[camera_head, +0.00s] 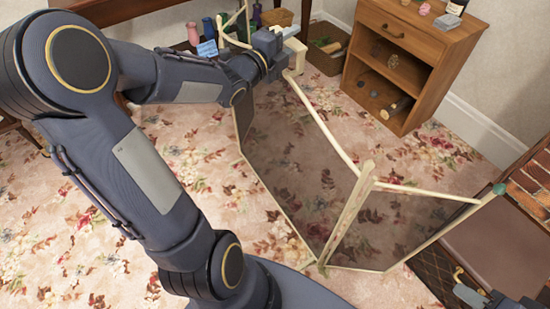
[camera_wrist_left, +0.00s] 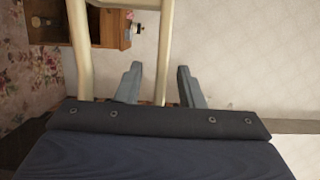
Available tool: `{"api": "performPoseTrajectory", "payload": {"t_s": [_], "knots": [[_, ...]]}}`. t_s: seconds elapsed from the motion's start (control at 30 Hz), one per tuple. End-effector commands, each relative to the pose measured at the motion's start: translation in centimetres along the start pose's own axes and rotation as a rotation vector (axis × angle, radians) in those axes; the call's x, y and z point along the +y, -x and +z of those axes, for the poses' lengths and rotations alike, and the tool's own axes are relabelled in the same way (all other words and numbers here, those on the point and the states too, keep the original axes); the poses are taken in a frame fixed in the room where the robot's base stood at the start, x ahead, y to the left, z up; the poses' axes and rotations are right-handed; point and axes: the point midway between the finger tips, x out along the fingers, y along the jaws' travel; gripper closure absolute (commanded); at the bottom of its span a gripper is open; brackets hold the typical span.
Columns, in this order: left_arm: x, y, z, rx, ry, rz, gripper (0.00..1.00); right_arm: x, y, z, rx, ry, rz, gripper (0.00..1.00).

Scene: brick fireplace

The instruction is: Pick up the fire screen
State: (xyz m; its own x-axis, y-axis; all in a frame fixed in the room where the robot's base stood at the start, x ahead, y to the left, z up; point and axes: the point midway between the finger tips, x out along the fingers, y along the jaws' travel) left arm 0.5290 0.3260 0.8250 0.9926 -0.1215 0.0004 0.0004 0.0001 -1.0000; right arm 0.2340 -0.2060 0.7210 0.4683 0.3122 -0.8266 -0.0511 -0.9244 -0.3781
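The fire screen (camera_head: 300,165) is a folding screen with cream frame bars and dark see-through mesh panels. It stands upright on the floral carpet, its panels angled to each other. My left gripper (camera_head: 288,34) is at the far top end of the screen. In the left wrist view my left gripper's fingers (camera_wrist_left: 159,75) are apart, with a cream bar of the fire screen (camera_wrist_left: 163,45) running between them. Another cream bar passes left of the fingers. Contact with the bar cannot be told. A dark part of my right gripper (camera_head: 485,298) shows at the bottom right edge; its fingers are unclear.
A wooden cabinet (camera_head: 435,42) with open shelves stands behind the screen. A dark basket (camera_head: 322,50) sits left of it. A brick fireplace (camera_head: 532,185) is at the right. A wooden table with spools (camera_head: 209,28) is at the back left. Carpet left of the screen is clear.

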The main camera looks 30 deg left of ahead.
Motion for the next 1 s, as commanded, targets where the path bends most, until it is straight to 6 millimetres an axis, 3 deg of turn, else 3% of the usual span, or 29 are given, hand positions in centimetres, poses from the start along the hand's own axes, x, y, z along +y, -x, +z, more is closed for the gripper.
{"api": "performPoseTrajectory", "payload": {"t_s": [0.17, 0.47, 1.0], "knots": [[-0.02, -0.02, 0.00, 0.000, 0.000, 0.000, 0.65, -0.01, 0.01, 0.00, 0.000, 0.000, 0.000, 0.64], [0.00, 0.00, 0.01, 0.000, 0.000, 0.001, 1.00, 0.00, 0.00, 0.00, 0.000, 0.000, 0.000, 0.64], [0.03, 0.02, 0.01, 0.000, 0.000, 0.001, 1.00, 0.00, 0.00, 0.00, 0.000, 0.000, 0.000, 0.64]]}}
